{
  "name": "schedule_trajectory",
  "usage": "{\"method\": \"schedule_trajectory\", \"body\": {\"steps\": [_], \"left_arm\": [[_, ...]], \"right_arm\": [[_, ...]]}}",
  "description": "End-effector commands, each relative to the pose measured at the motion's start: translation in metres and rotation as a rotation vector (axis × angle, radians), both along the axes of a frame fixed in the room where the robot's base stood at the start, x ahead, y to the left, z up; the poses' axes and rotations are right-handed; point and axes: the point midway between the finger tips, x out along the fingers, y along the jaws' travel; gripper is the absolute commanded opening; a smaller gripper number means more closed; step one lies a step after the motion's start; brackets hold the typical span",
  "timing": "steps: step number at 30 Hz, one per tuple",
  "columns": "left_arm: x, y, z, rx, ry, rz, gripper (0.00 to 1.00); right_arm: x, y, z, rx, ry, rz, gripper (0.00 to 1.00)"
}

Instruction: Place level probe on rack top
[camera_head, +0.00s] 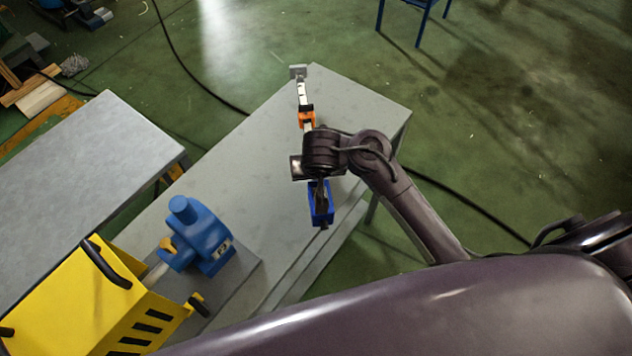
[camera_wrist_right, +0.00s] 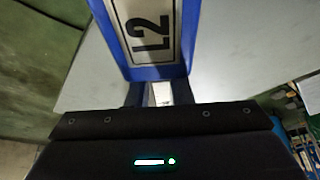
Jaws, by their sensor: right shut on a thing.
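A blue-framed block with a white label reading "L2" (camera_wrist_right: 148,30) is held in my right gripper (camera_wrist_right: 158,93), which shows in the wrist view with a finger on each side. I take this block to be the level probe. In the head view its blue body (camera_head: 321,205) shows just below my right gripper (camera_head: 318,183), over the grey bench top. The wrist partly hides the grip. A slim upright piece with white and orange parts (camera_head: 306,118) stands beyond the wrist; its lower end is hidden. I cannot tell whether it is the rack. My left gripper is not in view.
The grey bench (camera_head: 230,150) is largely clear in its middle. A blue pump-like unit (camera_head: 202,238) stands at its near left, beside a yellow case (camera_head: 80,300) with black handles. Another grey table (camera_head: 80,180) is at the left. A black cable (camera_head: 470,203) runs across the green floor.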

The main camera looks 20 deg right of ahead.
Motion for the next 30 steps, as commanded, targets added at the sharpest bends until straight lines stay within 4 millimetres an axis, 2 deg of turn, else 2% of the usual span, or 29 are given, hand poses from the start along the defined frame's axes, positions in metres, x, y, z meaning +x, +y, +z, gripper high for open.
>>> {"method": "schedule_trajectory", "body": {"steps": [4, 10, 22, 23, 24, 27, 30], "left_arm": [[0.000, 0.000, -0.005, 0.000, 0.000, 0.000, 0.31], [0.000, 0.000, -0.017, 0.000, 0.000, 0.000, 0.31], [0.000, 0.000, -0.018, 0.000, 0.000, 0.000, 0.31], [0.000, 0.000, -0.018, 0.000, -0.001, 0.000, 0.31], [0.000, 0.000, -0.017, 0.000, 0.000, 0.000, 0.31], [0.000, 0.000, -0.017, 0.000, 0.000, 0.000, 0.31], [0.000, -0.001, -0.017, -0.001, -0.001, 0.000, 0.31]], "right_arm": [[0.000, -0.001, -0.010, -0.002, -0.001, 0.000, 0.00], [0.001, -0.001, -0.038, -0.004, -0.001, 0.002, 0.00], [0.000, 0.000, -0.042, 0.001, -0.001, -0.001, 0.00], [0.000, 0.000, -0.042, 0.001, 0.001, -0.001, 0.22], [0.000, 0.000, -0.042, 0.001, 0.001, -0.001, 0.28], [0.000, 0.000, -0.042, 0.001, 0.001, -0.001, 0.41], [0.000, 0.000, -0.042, 0.001, 0.001, -0.001, 0.41]]}}
